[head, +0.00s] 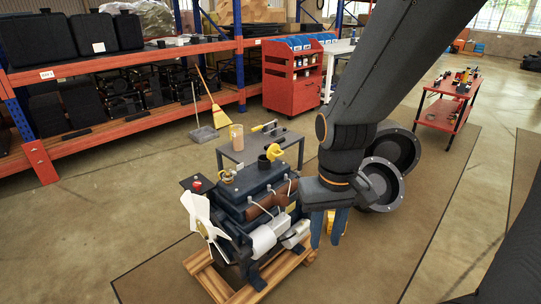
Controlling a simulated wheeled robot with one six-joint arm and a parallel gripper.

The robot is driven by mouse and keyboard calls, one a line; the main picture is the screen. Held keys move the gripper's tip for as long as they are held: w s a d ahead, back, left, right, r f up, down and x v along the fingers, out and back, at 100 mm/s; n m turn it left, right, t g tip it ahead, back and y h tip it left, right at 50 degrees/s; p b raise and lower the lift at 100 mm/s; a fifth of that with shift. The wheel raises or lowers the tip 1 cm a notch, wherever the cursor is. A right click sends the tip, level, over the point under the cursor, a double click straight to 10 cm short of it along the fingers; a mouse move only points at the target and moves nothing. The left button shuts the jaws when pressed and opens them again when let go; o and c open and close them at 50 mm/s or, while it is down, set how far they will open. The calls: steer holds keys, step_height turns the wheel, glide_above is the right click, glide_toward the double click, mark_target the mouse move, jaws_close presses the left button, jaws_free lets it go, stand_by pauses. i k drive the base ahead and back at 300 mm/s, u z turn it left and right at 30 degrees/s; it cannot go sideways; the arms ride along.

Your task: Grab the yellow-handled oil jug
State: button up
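A dark jug (264,163) with a yellow part (274,152) at its top, seemingly the yellow-handled oil jug, stands at the near side of a small grey table (235,156), behind the engine. The engine hides some of its lower part. My gripper (326,243) points down to the right of the engine (250,205), with its two blue fingers apart. It is to the right of the jug and nearer to the camera. A small yellow object (330,220) shows between the fingers; I cannot tell whether it touches them.
The engine, with a white fan (205,217), sits on a wooden pallet (207,280). A beige canister (237,138) and dark tools (281,134) are on the grey table. Dark round housings (391,150) stand behind my arm. A red cart (437,114) is farther right. Open floor lies at left.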

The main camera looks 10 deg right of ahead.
mark_target(236, 130)
steer(key=u, duration=0.45)
steer(key=k, duration=0.55)
steer(key=u, duration=1.15)
steer(key=i, duration=1.6)
steer(key=u, duration=0.3)
steer(key=i, duration=1.9)
steer(key=z, duration=0.5)
steer(key=i, duration=1.25)
steer(key=z, duration=1.8)
steer(key=i, duration=0.9)
steer(key=z, duration=0.9)
steer(key=i, duration=0.5)
steer(key=z, duration=0.05)
